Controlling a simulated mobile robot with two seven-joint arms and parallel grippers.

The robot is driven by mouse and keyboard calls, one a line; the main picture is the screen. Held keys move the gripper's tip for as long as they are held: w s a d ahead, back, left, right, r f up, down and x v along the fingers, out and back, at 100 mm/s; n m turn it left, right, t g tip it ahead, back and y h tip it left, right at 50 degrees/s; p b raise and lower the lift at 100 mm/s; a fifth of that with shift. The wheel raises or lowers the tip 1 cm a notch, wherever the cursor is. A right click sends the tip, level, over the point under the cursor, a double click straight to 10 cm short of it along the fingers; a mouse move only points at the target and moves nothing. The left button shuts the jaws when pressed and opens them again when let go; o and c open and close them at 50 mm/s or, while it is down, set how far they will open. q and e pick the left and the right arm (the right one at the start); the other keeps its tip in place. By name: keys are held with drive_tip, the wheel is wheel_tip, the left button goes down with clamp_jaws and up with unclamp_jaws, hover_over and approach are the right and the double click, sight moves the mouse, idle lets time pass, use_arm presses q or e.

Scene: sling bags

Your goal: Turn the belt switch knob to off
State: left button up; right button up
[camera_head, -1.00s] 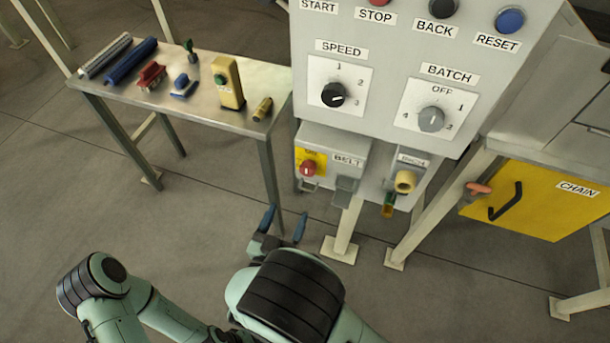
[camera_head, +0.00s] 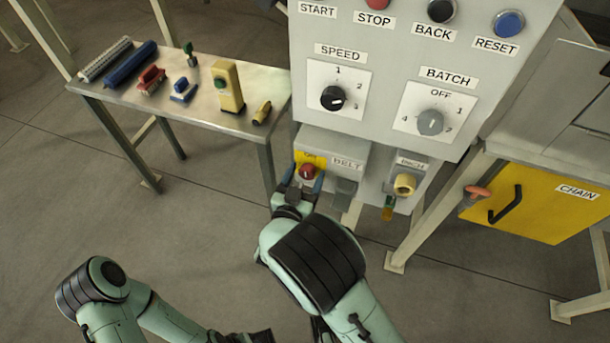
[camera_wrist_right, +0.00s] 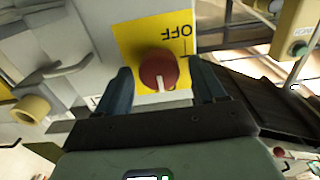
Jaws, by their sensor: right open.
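The belt switch knob (camera_head: 307,172) is a round red knob on a yellow plate on the grey box labelled BELT. In the right wrist view the red knob (camera_wrist_right: 158,70) has a white pointer mark, at its lower side in that picture. The word OFF reads upside down on the yellow plate (camera_wrist_right: 150,38) above it there. My right gripper (camera_head: 301,178) is open, with its blue fingers on either side of the knob. In the wrist view the fingers (camera_wrist_right: 163,85) flank the knob with gaps. My left arm shows at the lower left; its gripper fingers are not visible.
A grey control panel (camera_head: 385,70) with SPEED and BATCH dials rises above the belt box. A beige INCH knob (camera_head: 404,184) is to the right. A metal table (camera_head: 200,112) with several tools stands left. A yellow CHAIN cover (camera_head: 535,205) is at right.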

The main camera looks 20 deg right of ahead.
drive_tip(key=c, duration=1.1)
drive_tip(key=shift+o, duration=0.2)
